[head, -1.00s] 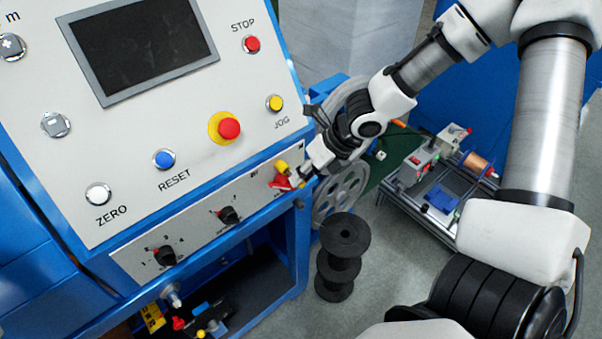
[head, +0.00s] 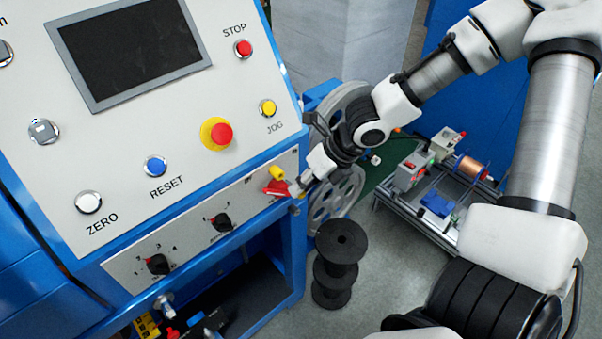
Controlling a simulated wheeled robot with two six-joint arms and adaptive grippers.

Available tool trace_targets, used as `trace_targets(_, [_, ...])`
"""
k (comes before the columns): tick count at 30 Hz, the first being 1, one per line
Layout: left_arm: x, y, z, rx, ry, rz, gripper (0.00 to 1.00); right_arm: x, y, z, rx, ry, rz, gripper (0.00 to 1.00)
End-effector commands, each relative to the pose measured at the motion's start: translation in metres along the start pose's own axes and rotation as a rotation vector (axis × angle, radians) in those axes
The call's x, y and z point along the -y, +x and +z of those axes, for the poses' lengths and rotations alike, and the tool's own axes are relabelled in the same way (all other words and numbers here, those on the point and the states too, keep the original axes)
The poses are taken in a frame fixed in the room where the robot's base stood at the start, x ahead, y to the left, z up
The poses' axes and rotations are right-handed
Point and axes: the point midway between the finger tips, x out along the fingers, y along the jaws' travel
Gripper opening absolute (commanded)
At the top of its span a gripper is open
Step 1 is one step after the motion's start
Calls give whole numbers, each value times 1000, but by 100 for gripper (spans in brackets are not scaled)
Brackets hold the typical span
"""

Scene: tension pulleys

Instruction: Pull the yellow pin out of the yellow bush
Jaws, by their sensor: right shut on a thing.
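A yellow bush (head: 276,173) sticks out at the right end of the lower panel, with a red part (head: 276,188) just below it. My right gripper (head: 297,188) is at the right of these parts, close to the panel edge. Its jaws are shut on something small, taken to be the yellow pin. The held piece is mostly hidden by the fingers, and I cannot tell how far it sits in the bush. My left gripper is not in view.
The blue machine carries a control panel (head: 185,128) with buttons and a screen. Black spools (head: 341,262) stand on the floor below my right gripper. A grey spoked wheel (head: 343,196) is behind it. A bench (head: 405,197) with a copper coil stands at right.

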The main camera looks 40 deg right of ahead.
Motion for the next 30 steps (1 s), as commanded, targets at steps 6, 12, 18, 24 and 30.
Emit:
trace_targets(6, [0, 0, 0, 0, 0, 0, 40, 0, 0, -1, 0, 1, 1, 0])
trace_targets(12, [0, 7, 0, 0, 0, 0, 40, 0, -6, -16, 3, 3, 4, 0])
trace_targets(18, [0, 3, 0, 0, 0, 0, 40, -1, -15, -32, 2, 3, 6, 0])
trace_targets(24, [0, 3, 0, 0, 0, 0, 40, 0, -16, -37, 0, 0, -1, 0])
trace_targets(30, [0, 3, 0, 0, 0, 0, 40, 0, -16, -37, 0, 0, -1, 0])
